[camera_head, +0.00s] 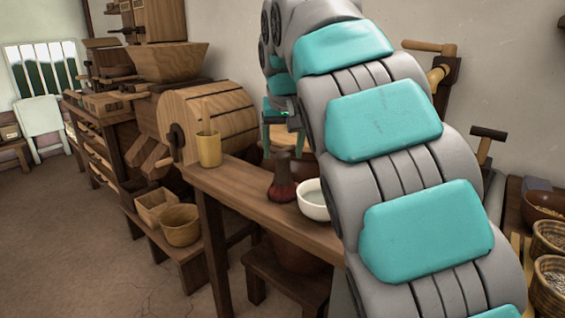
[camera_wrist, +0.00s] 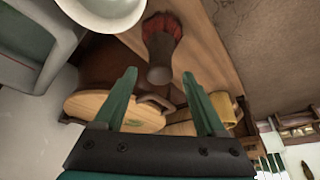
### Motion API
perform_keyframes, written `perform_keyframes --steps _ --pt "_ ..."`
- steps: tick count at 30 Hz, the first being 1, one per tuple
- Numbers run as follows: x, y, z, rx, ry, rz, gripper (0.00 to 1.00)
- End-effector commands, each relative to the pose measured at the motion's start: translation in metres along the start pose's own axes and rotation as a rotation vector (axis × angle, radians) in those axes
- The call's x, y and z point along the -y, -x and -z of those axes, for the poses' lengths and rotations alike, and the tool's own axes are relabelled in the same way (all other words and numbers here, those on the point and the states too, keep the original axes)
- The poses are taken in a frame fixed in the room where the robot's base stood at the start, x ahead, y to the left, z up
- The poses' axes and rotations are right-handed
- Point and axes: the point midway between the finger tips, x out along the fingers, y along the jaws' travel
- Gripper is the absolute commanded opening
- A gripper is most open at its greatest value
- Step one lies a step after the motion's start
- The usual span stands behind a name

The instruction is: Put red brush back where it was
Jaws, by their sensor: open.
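The red brush (camera_head: 283,190) stands upright on the wooden bench, its dark handle up and its red bristles down, just left of a white bowl. In the wrist view the brush (camera_wrist: 161,45) lies beyond the fingertips, its handle end facing the space between them. My gripper (camera_wrist: 159,75) is open and empty, with its two green fingers apart. In the head view my gripper (camera_head: 284,148) is above and close to the handle, partly hidden by my arm. I cannot tell the exact gap to the handle.
The white bowl (camera_head: 313,201) is close to the brush's right; it also shows in the wrist view (camera_wrist: 108,12). A yellowish cup (camera_head: 209,149) holding a stick stands at the bench's left end. A wooden drum (camera_head: 225,115) is behind. The bench's front edge (camera_head: 265,208) is near.

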Motion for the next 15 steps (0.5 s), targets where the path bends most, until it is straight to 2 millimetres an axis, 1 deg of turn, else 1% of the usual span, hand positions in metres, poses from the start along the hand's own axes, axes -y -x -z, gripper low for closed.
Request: perform_keyframes --steps 1,6,10,15 --pt "0.0 0.009 0.001 -0.004 0.0 0.001 0.73" --pt "0.0 0.034 0.001 -0.003 -0.001 0.002 0.73" --pt "0.0 0.047 0.001 -0.002 0.0 0.002 0.73" --pt "0.0 0.056 0.0 -0.001 -0.002 0.001 0.73"
